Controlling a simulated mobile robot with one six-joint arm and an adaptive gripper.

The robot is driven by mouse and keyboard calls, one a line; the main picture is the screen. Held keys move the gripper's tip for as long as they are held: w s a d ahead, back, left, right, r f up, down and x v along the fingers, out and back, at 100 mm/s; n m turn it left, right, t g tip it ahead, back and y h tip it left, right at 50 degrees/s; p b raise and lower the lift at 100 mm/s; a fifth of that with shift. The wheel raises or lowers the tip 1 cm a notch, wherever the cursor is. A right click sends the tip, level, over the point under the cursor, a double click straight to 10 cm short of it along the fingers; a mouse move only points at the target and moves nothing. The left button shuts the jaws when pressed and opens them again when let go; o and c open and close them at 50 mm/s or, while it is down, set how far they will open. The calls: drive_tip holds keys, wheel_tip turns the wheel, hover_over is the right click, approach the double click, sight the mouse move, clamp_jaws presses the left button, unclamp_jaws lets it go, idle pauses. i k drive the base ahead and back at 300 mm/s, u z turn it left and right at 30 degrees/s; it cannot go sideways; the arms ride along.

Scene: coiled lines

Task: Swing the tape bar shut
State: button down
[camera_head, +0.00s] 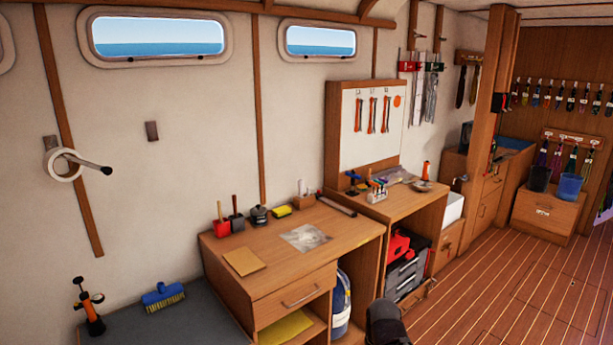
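The tape bar (88,162) is on the wall at the far left. It sticks out from the wall toward the right and ends in a dark knob (106,170). A white roll of tape (56,172) hangs around it near the wall. A small brown block (152,131) is fixed to the wall to the right of the bar, apart from the knob. Another small block (50,142) shows just above the roll. I see no gripper fingers in this view.
Below the bar is a dark grey top (165,322) with a blue brush (163,296) and an orange-and-black pump-like tool (89,308). A wooden desk (265,275) with small items stands to its right. The wooden floor (480,290) is clear at right.

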sight(106, 170)
drive_tip(key=u, duration=4.4)
drive_tip(key=i, duration=0.05)
drive_tip(key=z, duration=3)
